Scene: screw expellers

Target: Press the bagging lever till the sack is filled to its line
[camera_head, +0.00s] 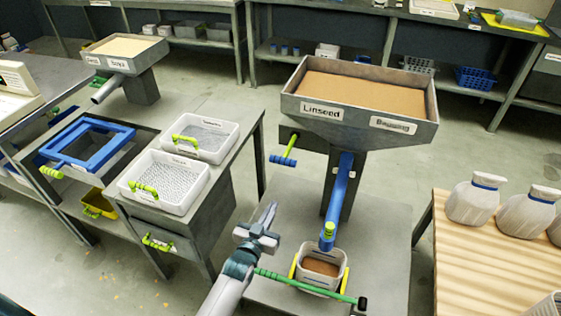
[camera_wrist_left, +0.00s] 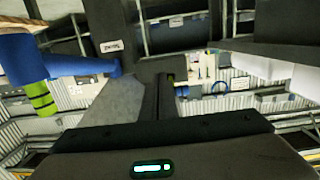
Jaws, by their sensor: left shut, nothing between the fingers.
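The hopper (camera_head: 360,100) carries the labels "Linseed" and "Bagging". Its blue chute (camera_head: 340,195) slopes down to the sack (camera_head: 320,270), a white open-topped bag with brown fill, between yellow side holders. The fill line cannot be made out. A long green bar (camera_head: 300,284) with a dark end runs in front of the sack; it may be the bagging lever. My left gripper (camera_head: 271,212) is shut and empty, pointing up, left of the chute and above the bar's left end. The chute also shows in the left wrist view (camera_wrist_left: 75,66). My right gripper is out of view.
A green-and-blue handle (camera_head: 285,158) sticks out left of the hopper's post. At right, a wooden table (camera_head: 480,255) holds filled white sacks (camera_head: 473,202). Floor between is clear.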

